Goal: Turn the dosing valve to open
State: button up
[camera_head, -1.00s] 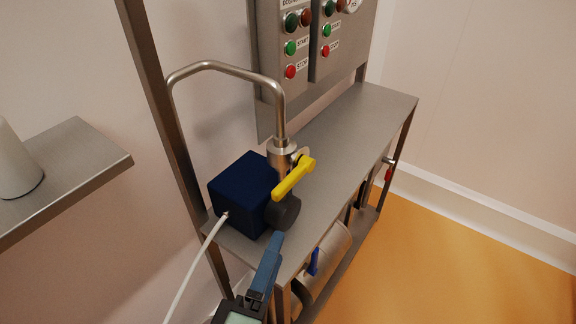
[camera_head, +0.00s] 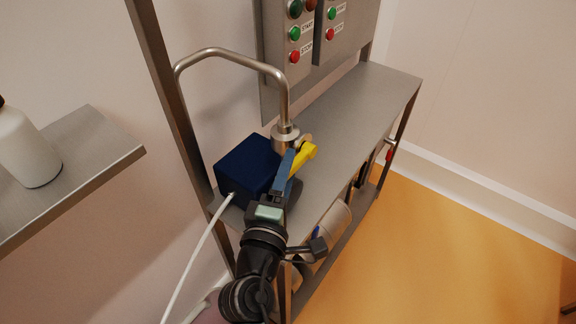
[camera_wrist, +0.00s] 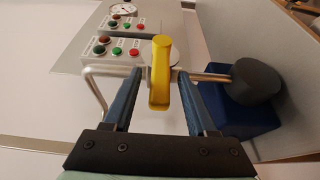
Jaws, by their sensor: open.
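The dosing valve's yellow lever handle (camera_head: 304,157) is on the metal pipe fitting (camera_head: 285,134) above the steel shelf. In the wrist view the yellow handle (camera_wrist: 160,72) stands between my two blue fingers, with a gap on both sides. My gripper (camera_wrist: 158,95) is open and does not visibly touch the handle. In the head view my gripper (camera_head: 288,165) is at the near left side of the handle, and its finger hides part of it.
A dark blue box (camera_head: 246,168) with a black round part (camera_wrist: 257,80) sits beside the valve. A bent steel pipe (camera_head: 228,53) rises above it. A control panel (camera_head: 330,30) is behind. The steel shelf (camera_head: 370,95) is clear toward the back. A white bottle (camera_head: 27,150) stands on the left shelf.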

jog(key=shift+w, duration=0.2)
grip_shut()
dwell(1.4)
